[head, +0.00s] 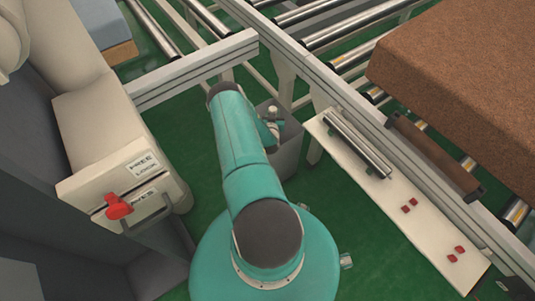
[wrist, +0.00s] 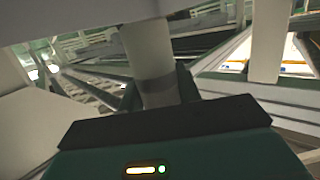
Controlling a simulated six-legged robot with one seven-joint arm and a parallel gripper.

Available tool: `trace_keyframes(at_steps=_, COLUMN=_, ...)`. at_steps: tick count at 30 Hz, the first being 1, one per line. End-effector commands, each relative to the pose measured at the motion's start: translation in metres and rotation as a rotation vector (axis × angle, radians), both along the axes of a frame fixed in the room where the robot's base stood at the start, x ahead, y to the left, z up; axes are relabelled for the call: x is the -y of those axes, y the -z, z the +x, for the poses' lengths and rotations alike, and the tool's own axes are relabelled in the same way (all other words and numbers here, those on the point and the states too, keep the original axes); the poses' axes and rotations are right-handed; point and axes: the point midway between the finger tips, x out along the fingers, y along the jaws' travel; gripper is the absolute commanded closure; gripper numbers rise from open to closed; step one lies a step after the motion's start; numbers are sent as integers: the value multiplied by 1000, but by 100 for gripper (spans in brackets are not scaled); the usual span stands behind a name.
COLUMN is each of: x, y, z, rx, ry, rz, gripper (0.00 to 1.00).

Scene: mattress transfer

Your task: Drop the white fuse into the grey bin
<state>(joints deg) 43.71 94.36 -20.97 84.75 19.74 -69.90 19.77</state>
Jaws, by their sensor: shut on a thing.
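The white fuse (head: 272,111) shows as a small pale tip at my gripper (head: 270,127) in the head view. In the wrist view the fuse (wrist: 150,60) is a pale upright cylinder between the two dark green fingers, and my gripper (wrist: 160,92) is shut on it. The grey bin (head: 289,154) stands on the green floor beside the metal rail. In the head view my gripper and the fuse appear over the bin's opening. Their height above the rim is hard to tell. My arm hides the bin's left part.
A white shelf (head: 400,213) along the rail carries a metal roller (head: 358,143) and several small red pieces. A brown mattress (head: 470,75) lies on the conveyor at right. A beige cabinet with a red switch (head: 118,207) stands at left. Green floor is clear between.

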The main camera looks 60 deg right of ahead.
Motion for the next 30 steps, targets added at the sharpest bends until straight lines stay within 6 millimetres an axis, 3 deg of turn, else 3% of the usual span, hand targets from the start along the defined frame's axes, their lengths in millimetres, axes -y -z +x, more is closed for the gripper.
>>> trace_keyframes(at_steps=12, x=2, y=9, z=3, rx=2, ry=-1, rz=-1, gripper=92)
trace_keyframes(at_steps=13, x=3, y=9, z=4, rx=2, ry=-1, rz=-1, gripper=63)
trace_keyframes(at_steps=16, x=3, y=9, z=4, rx=2, ry=-1, rz=-1, gripper=43)
trace_keyframes(at_steps=17, x=3, y=9, z=4, rx=2, ry=-1, rz=-1, gripper=41)
trace_keyframes(at_steps=26, x=1, y=9, z=3, rx=1, ry=-1, rz=0, gripper=41)
trace_keyframes(at_steps=30, x=-9, y=7, z=-1, rx=1, ry=-1, rz=0, gripper=41)
